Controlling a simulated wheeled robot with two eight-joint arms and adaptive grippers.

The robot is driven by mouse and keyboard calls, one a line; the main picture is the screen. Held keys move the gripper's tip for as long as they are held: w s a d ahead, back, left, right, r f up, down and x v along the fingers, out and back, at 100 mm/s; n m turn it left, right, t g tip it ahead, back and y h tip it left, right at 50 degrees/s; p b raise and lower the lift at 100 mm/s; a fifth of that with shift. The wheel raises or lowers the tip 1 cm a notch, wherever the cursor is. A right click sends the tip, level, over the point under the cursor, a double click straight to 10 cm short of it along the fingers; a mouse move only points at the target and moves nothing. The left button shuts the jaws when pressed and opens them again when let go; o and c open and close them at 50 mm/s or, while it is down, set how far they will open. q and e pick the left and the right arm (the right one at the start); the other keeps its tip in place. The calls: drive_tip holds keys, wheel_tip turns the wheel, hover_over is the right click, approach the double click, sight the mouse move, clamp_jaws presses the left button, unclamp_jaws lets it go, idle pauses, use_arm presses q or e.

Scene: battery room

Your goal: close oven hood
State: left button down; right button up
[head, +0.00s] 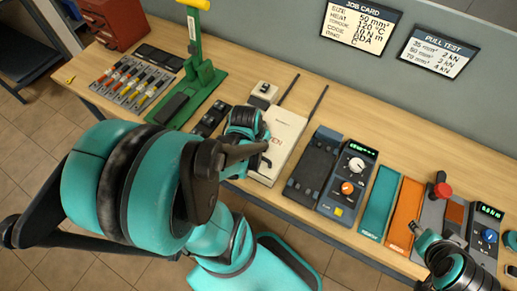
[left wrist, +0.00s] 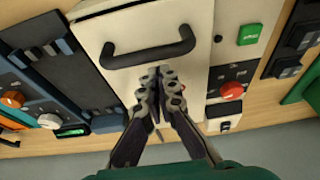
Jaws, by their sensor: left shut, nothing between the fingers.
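The oven hood (head: 280,135) is a white panel with dark lettering on the bench, partly covered by my left arm in the head view. In the left wrist view the white hood (left wrist: 118,28) carries a black bar handle (left wrist: 147,55). In the head view the left gripper (head: 262,148) is at the hood's left side.
A dark blue unit with a controller (head: 348,180) stands right of the hood. Teal (head: 380,200) and orange (head: 404,213) trays lie further right. A green press (head: 200,85) and a tool rack (head: 130,82) are to the left. A wall is behind.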

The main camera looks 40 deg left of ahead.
use_arm(q)
drive_tip(key=shift+w+a+f, duration=0.15)
drive_tip(key=shift+w+a, duration=0.05)
drive_tip(key=shift+w, duration=0.8)
wheel_tip(320, 180, up, 2)
drive_tip(key=shift+r+p, duration=0.15)
drive_tip(key=shift+p, duration=0.65)
drive_tip(key=s+p+v, duration=0.1)
drive_tip(key=p+v, duration=0.2)
drive_tip(key=v, duration=0.4)
use_arm(e)
wheel_tip(320, 180, up, 4)
use_arm(q)
drive_tip(key=w+d+f+m+t+b, duration=0.1)
drive_tip(key=w+d+t+b, duration=0.1)
drive_tip(key=d+b, duration=0.3)
drive_tip(key=w+d+f+m+t+b, duration=0.1)
drive_tip(key=w+d+b, duration=0.2)
drive_tip(key=d, duration=0.6)
drive_tip(key=shift+m+t+h+b, duration=0.4)
drive_tip(key=shift+b, duration=0.85)
use_arm(e)
wheel_tip(320, 180, down, 10)
drive_tip(key=shift+w+f, duration=0.25)
drive_tip(key=shift+w, duration=0.15)
